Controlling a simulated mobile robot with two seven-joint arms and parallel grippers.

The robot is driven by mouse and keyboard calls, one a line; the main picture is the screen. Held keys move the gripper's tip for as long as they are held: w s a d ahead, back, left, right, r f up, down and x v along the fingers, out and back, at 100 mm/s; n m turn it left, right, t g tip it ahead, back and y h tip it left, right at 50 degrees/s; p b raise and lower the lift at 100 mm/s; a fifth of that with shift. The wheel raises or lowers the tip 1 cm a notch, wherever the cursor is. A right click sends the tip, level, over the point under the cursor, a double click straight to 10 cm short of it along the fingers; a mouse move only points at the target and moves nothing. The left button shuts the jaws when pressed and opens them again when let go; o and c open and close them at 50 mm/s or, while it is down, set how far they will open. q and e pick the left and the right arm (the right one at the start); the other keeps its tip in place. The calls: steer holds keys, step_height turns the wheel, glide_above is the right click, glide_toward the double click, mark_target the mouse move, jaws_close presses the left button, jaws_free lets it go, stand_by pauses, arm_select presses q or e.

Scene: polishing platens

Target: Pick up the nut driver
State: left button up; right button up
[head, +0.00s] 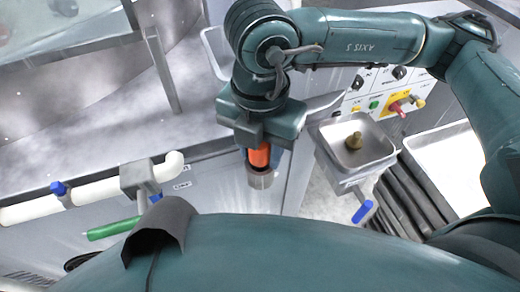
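An orange handle (259,156), which looks like the nut driver's, stands with its lower end in a grey metal cup (262,179) at the front of the grey cabinet. Its shaft and tip are hidden. My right gripper (262,143) comes down over the handle from above, with its fingers at either side of it. I cannot tell whether the fingers press on the handle or stand slightly apart. My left gripper is not in view.
To the right, a metal tray (378,157) holds a small brass-coloured piece (354,141). Behind it is a control panel (362,92) with knobs. White piping (95,192) and a green handle (113,228) are at left. A blue handle (363,211) is below the tray.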

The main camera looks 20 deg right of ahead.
steer(key=c, duration=0.8)
